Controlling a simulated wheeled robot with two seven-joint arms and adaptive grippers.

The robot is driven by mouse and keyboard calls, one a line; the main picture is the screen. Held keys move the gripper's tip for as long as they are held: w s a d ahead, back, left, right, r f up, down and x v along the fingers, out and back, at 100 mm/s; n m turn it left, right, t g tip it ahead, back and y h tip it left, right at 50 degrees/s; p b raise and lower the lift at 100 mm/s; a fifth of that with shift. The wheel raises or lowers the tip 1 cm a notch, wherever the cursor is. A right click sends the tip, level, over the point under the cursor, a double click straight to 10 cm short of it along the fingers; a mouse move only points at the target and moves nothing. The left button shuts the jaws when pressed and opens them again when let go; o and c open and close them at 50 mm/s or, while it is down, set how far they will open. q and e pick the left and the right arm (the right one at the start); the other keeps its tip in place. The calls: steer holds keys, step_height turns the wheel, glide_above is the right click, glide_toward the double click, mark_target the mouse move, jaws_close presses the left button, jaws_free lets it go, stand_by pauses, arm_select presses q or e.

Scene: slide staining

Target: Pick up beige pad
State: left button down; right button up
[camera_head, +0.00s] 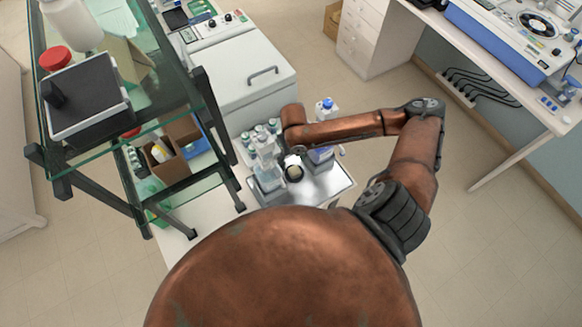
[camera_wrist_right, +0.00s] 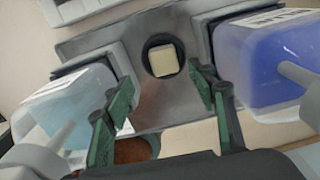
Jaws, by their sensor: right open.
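The beige pad (camera_wrist_right: 163,60) is a small, pale, square-looking block. It sits in a dark round holder (camera_wrist_right: 149,64) on the grey metal tray (camera_wrist_right: 95,38), between two bottles. In the head view the pad (camera_head: 294,172) shows as a pale spot just below the gripper. My right gripper (camera_wrist_right: 160,92) is open and empty, with its green-padded fingertips on either side below the pad in the wrist picture. It does not touch the pad. In the head view the right gripper (camera_head: 292,160) is over the tray, partly hidden by its own arm. My left gripper is not in view.
A pale blue bottle (camera_wrist_right: 72,100) stands left of the fingers and a deeper blue bottle (camera_wrist_right: 275,65) stands right, both close. Several small bottles (camera_head: 262,132) stand behind. A glass-shelved rack (camera_head: 150,110) is at the left. The tray's right front (camera_head: 325,186) is clear.

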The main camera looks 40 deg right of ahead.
mark_target(295, 170)
steer(key=f, duration=0.1)
steer(key=s+f, duration=0.1)
steer(key=shift+d+f+p, duration=0.25)
steer(key=shift+f+p, duration=0.05)
steer(key=shift+f, duration=0.05)
steer(key=f, duration=0.2)
steer(key=f+p, duration=0.1)
steer(key=f, duration=0.1)
steer(key=shift+w+f, duration=0.1)
steer(key=shift+w, duration=0.15)
steer(key=shift+d+f, duration=0.1)
steer(key=c, duration=0.6)
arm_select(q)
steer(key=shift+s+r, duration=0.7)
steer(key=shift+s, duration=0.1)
arm_select(e)
steer(key=c, duration=0.3)
